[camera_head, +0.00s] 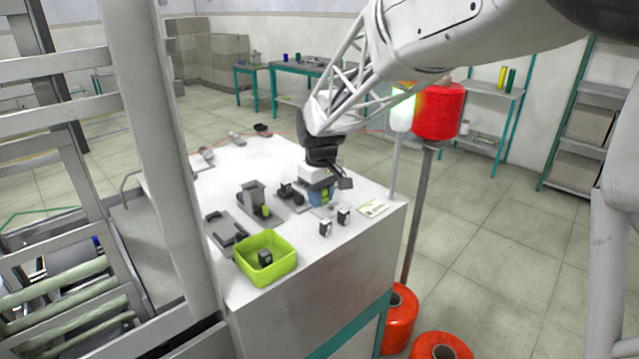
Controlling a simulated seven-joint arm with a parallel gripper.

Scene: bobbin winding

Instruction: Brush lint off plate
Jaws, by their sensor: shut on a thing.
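My gripper (327,187) points down over the right part of the white table, beside the small dark devices. It is closed on a small blue thing (319,197) just above or at the tabletop. The thing is mostly hidden by the fingers, and I cannot tell whether it is the brush. A grey plate (296,206) with a small dark fitting (288,191) lies just left of my gripper. I cannot tell whether this is the plate of the task. Lint is too small to make out. I cannot tell whether the blue thing touches the plate.
The white table (345,245) also holds a grey device (254,196), a dark bracket (225,232), a green bin (266,262) with a dark block inside, two small black-and-white blocks (334,222) and a card (373,208). A post with a red spool (438,110) stands to the right.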

